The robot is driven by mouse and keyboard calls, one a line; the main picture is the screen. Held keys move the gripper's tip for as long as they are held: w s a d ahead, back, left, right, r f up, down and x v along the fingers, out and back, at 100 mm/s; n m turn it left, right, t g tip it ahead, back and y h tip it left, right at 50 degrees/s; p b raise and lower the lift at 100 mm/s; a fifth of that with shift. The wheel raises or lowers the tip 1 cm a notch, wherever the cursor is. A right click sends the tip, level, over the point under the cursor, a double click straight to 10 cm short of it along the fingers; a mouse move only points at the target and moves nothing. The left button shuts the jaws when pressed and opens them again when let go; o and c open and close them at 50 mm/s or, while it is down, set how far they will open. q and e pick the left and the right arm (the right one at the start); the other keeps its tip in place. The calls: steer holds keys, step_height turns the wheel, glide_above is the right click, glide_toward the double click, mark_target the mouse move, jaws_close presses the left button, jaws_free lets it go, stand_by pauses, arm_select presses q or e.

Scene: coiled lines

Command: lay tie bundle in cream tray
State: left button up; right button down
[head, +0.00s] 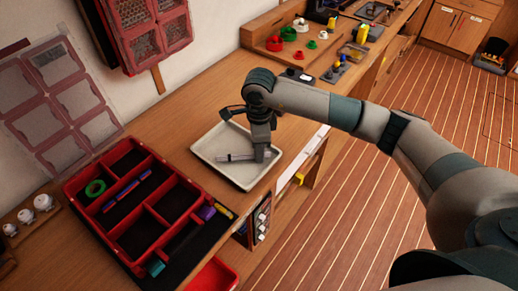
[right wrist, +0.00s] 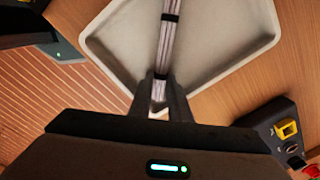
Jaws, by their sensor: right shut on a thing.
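The cream tray (head: 214,144) lies on the wooden bench in the head view. It also fills the upper middle of the right wrist view (right wrist: 210,58). The tie bundle (head: 234,157) is a thin pale bundle with dark bands. In the right wrist view the bundle (right wrist: 166,38) runs up from the fingers across the tray. My right gripper (head: 263,156) points down over the tray's right part and is shut on one end of the bundle. The bundle lies within the tray's outline; I cannot tell whether it touches the floor. My left gripper does not show.
A red divided box (head: 150,205) stands on a dark mat left of the tray, holding a green ring (head: 95,188) and a blue pen-like thing. A wooden board (head: 268,44) with red, white and green parts is farther back.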

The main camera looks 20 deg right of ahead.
steer(key=shift+f, duration=0.15)
steer(key=c, duration=1.7)
jaws_free()
steer(key=shift+o, duration=0.2)
steer(key=shift+r, duration=0.2)
steer(key=shift+r+b, duration=0.3)
steer(key=shift+r, duration=0.2)
step_height(320, 180, up, 11)
steer(key=b, duration=0.4)
steer(key=shift+s, duration=0.15)
